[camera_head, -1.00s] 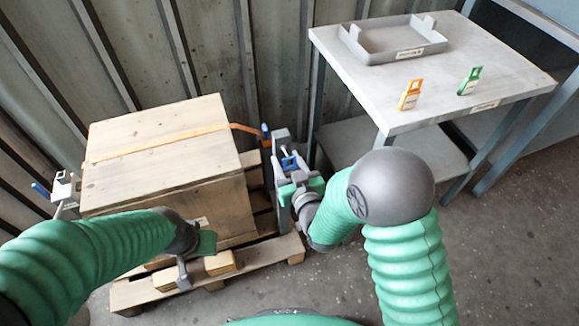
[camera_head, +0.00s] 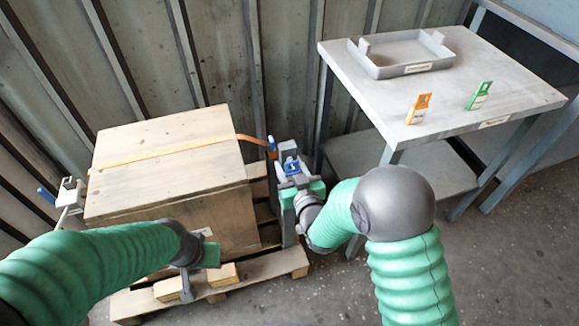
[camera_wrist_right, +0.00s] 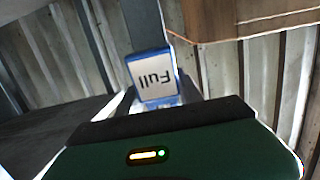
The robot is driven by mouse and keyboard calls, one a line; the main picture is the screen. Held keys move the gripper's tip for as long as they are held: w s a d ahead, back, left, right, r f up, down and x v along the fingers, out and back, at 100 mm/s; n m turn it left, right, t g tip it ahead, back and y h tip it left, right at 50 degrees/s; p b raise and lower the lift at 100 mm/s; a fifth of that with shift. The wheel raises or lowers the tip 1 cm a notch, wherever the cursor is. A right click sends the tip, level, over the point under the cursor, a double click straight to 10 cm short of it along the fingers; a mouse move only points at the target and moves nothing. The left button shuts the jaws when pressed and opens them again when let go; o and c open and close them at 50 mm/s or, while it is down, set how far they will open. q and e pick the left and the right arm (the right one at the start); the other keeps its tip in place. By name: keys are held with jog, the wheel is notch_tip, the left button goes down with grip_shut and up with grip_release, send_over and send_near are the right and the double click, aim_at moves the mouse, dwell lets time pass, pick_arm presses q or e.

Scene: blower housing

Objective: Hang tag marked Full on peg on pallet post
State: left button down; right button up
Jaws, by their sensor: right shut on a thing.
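The tag marked Full (camera_wrist_right: 153,76) has a blue frame and a white face, and its lettering is upside down in the right wrist view. My right gripper (camera_head: 291,178) is shut on it. In the head view the tag (camera_head: 291,168) shows as a small blue piece at the grey post (camera_head: 289,228) on the pallet's right side. I cannot make out the peg, nor whether the tag touches it. My left gripper (camera_head: 187,282) is low at the pallet's front, by the wooden blocks; its fingers are too unclear to tell open from shut.
A wooden crate (camera_head: 165,165) with an orange strap sits on the pallet (camera_head: 245,276). A table (camera_head: 370,95) at right holds a grey tray (camera_head: 405,62), an orange tag (camera_head: 418,110) and a green tag (camera_head: 479,96). The floor at front right is clear.

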jog(key=o, duration=1.4)
